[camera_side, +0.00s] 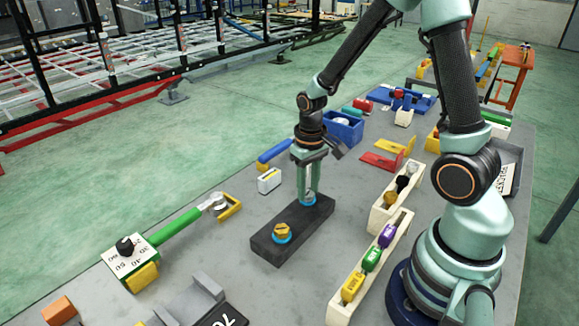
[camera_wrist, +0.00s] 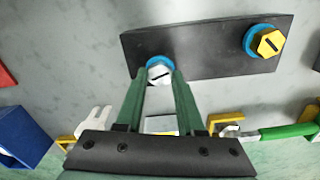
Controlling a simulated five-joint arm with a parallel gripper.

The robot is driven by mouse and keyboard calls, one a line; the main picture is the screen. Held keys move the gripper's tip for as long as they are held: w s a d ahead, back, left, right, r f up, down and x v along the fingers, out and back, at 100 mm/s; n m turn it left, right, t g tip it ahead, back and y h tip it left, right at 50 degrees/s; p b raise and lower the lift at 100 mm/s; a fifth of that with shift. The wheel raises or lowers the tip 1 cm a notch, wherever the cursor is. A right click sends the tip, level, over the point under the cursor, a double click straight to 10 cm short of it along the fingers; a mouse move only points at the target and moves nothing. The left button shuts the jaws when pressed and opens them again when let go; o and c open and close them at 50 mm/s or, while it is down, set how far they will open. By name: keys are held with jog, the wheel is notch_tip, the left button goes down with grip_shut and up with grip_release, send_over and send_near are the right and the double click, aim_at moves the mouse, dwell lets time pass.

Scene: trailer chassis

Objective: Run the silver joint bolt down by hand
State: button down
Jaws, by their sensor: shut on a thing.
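The black joint block (camera_side: 265,245) lies on the grey bench, with two blue rings on its top. The silver joint bolt (camera_wrist: 160,73) sits in one blue ring, its slotted head visible in the wrist view. My gripper (camera_side: 308,196) points straight down over that end of the block and is shut on the silver bolt, a finger on each side of its head. In the side view the fingers mostly hide the bolt. A yellow bolt (camera_side: 282,231) sits in the other blue ring; it also shows in the wrist view (camera_wrist: 269,42). The bolt's depth is hidden.
A green-handled wrench (camera_side: 180,226) with a numbered dial block lies left of the black block. A cream tray (camera_side: 340,310) holds yellow, green and purple pieces at right, with another cream tray (camera_side: 380,216) behind it. A blue bin (camera_side: 344,130) stands behind my gripper.

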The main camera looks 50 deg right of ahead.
aim_at(308, 193)
jog(key=m, duration=0.7)
jog(key=shift+w+r, duration=0.1)
jog(key=m, duration=0.4)
jog(key=shift+m, duration=2.1)
jog(key=c, duration=0.5)
grip_release()
notch_tip(308, 193, up, 12)
